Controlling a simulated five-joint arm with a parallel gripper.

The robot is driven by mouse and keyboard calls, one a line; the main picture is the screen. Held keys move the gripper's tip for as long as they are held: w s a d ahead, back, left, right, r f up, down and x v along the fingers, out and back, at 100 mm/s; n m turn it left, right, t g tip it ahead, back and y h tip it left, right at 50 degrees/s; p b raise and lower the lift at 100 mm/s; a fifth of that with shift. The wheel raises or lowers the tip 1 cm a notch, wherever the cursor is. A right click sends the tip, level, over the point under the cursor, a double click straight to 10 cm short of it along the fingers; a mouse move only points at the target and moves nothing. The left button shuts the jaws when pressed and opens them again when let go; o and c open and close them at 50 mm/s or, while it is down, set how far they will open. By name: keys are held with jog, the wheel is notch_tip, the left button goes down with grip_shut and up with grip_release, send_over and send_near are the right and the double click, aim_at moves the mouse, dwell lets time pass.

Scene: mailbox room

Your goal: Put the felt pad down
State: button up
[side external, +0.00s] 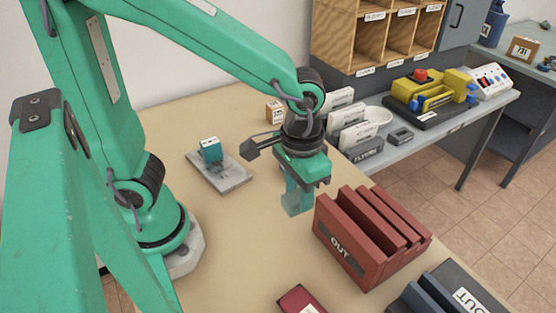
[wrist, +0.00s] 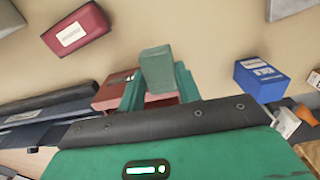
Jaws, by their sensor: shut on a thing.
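My gripper (side external: 298,203) is shut on a grey-green block, which I take to be the felt pad (wrist: 157,68). In the wrist view the pad sits between the two green fingers and sticks out past their tips. In the side view the gripper points down above the tan table (side external: 245,245), just left of the red OUT rack. The pad is hard to tell from the fingers there. Its gap to the table is not clear.
The red OUT rack (side external: 345,250) stands close on the right. A red labelled box (wrist: 77,28) lies nearby. A grey slab (side external: 228,178) with a teal block (side external: 211,150) lies left. A blue box (wrist: 260,78) shows right in the wrist view. Bare table lies between.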

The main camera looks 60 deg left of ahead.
jog(key=shift+w+a+r, duration=0.1)
jog(key=shift+w+r, duration=0.1)
jog(key=shift+r, duration=0.45)
jog(key=shift+w+a+r, duration=0.1)
jog(key=shift+w+r, duration=0.05)
jog(key=shift+r, duration=0.45)
jog(key=w+a+r+n, duration=0.2)
jog(key=w+a+n, duration=0.8)
jog(key=w+a, duration=0.75)
jog(key=a+f+n, duration=0.1)
jog(key=a+n, duration=0.3)
jog(key=a, duration=1.3)
jog(key=s+a+f+n, duration=0.1)
jog(key=s+a+n, duration=0.25)
jog(key=a, duration=0.95)
jog(key=shift+n, duration=0.45)
jog(key=s+a+f, duration=0.1)
jog(key=a+f, duration=0.2)
jog(key=f, duration=0.1)
jog(key=s+a+f, duration=0.1)
jog(key=a+f, duration=0.3)
jog(key=s+a+f, duration=0.1)
jog(key=a+f, duration=0.3)
jog(key=shift+s+a+f, duration=0.1)
jog(key=shift+s, duration=0.05)
jog(key=shift+f, duration=2.05)
jog(key=shift+f, duration=0.1)
